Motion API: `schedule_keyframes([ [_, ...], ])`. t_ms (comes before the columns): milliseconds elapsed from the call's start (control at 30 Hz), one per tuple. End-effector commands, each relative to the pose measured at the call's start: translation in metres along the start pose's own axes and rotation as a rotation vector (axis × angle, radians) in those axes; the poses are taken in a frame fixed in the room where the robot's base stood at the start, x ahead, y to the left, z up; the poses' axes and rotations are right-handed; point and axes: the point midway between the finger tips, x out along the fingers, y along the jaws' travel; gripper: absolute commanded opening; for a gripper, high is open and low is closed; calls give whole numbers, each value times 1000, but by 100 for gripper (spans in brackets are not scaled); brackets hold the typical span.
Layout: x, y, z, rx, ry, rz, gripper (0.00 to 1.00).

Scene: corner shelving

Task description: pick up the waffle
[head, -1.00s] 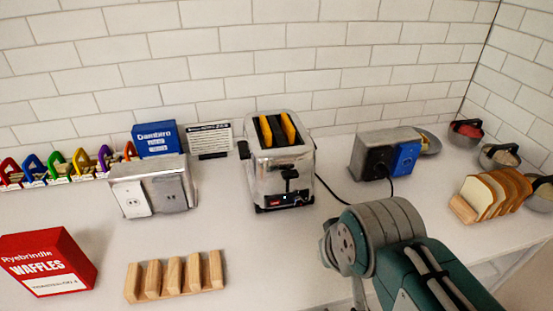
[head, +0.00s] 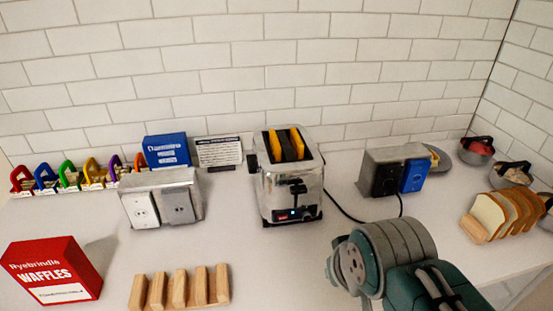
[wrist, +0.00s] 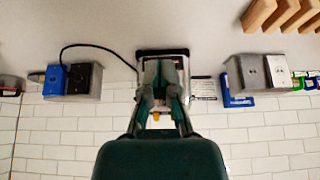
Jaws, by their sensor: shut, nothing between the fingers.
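Two yellow waffles, a left one (head: 275,146) and a right one (head: 297,143), stand in the slots of a chrome toaster (head: 276,203) in the head view. Their tops show and the rest is hidden inside. In the wrist view, which is upside down, my gripper (wrist: 161,66) is shut and empty in front of the toaster (wrist: 183,52). A bit of yellow waffle (wrist: 156,117) shows between the finger linkages. The fingers hide most of the toaster there. My gripper is outside the head view. I cannot tell how far the fingertips are from the toaster.
A red waffle box (head: 55,268) and wooden rack (head: 180,300) are at the front left. Metal outlet boxes (head: 198,182) (head: 370,158) flank the toaster. A black cord (head: 345,212) runs right. Sliced bread (head: 490,217) and bowls (head: 513,175) stand at the right.

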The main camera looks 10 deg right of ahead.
Motion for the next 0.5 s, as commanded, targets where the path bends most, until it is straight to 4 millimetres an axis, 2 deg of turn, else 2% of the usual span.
schedule_keyframes([
  [367, 0, 0, 0, 0, 0, 0, 0],
  [400, 0, 0, 0, 0, 0, 0, 4],
  [467, 0, 0, -1, 0, 0, 0, 31],
  [500, -2, 0, -5, 0, 0, 0, 49],
])
